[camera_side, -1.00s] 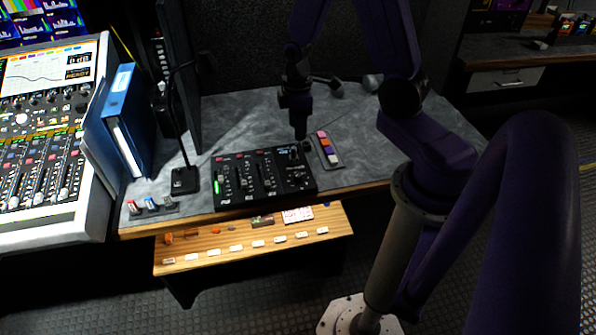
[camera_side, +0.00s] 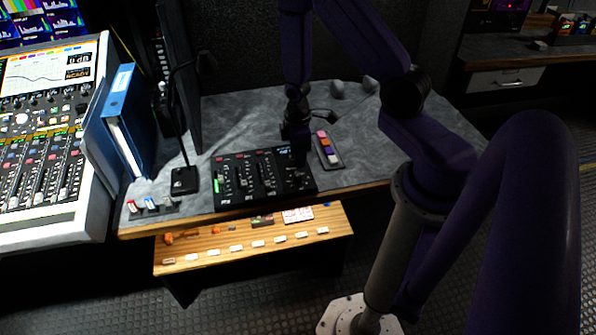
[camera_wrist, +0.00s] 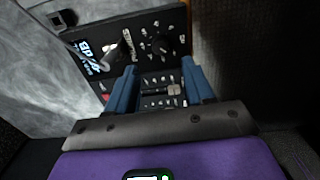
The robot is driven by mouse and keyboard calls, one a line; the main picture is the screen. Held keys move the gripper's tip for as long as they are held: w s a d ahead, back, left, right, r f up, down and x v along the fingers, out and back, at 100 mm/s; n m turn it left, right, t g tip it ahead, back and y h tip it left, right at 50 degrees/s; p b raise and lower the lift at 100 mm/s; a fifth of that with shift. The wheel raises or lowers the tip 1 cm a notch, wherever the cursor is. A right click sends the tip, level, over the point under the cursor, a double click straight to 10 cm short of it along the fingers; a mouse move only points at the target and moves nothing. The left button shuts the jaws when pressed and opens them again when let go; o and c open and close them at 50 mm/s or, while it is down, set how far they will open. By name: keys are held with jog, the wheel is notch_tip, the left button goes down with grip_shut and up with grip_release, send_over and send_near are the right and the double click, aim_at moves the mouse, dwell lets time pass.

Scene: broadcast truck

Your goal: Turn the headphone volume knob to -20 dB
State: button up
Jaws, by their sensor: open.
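The black mixer panel (camera_side: 265,178) lies on the grey desk, with several faders and a lit green strip at its left. In the side view my gripper (camera_side: 301,160) is low over its right end and hides controls there. In the wrist view my gripper (camera_wrist: 160,70) is open, with two blue fingers apart and nothing clearly held between them. A dark round knob (camera_wrist: 161,45) with white scale marks shows just beyond the fingertips. I cannot read its setting or confirm its label. A small lit display (camera_wrist: 88,55) stands beside it; its reading is unclear.
A tray of coloured blocks (camera_side: 328,150) lies right of the panel. A gooseneck microphone (camera_side: 184,180) and a blue binder (camera_side: 122,118) stand to the left. A wooden shelf (camera_side: 180,247) with small items sits below the desk edge. The desk behind the panel is fairly clear.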

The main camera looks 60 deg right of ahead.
aim_at(298, 174)
jog(key=shift+f, duration=3.8)
grip_shut()
